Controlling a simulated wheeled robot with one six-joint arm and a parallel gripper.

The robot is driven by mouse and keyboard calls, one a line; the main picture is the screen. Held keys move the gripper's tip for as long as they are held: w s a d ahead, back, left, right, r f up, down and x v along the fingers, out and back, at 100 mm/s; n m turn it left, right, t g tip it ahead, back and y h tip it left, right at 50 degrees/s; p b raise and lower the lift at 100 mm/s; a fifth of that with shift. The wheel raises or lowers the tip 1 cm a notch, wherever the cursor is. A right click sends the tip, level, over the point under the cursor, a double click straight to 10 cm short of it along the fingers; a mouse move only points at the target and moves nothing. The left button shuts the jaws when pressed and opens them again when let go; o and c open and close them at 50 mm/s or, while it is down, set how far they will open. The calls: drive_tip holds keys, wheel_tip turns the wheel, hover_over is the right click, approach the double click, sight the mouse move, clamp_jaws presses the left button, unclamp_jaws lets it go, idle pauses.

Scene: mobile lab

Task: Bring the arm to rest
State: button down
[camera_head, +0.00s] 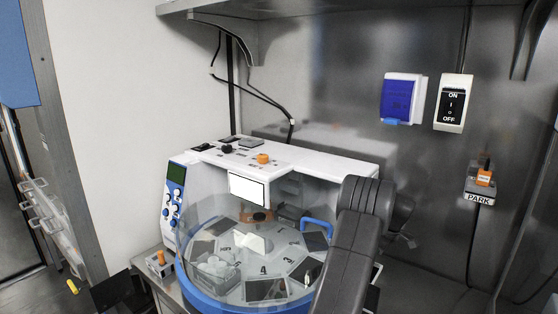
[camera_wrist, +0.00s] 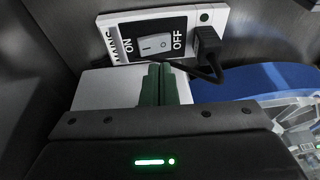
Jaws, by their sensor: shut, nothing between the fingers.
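My gripper (camera_wrist: 160,70) shows in the wrist view with its two green fingers together and nothing between them. The fingertips point at the lower edge of a mains switch panel (camera_wrist: 127,42) with an ON/OFF rocker; I cannot tell whether they touch it. In the head view my dark grey arm rises at the lower middle right, in front of the right end of a white bench machine (camera_head: 335,167). The gripper itself cannot be made out in that view.
A black plug (camera_wrist: 207,40) with a cable sits in the panel, right of the fingers. The machine has a round blue-rimmed bowl (camera_head: 187,288). A blue-covered socket (camera_head: 402,98), an ON/OFF switch (camera_head: 453,103) and a PARK holder (camera_head: 480,187) are on the metal wall.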

drive_tip(key=shift+b+v, duration=0.7)
drive_tip(key=shift+v, duration=1.25)
drive_tip(key=shift+w, duration=0.1)
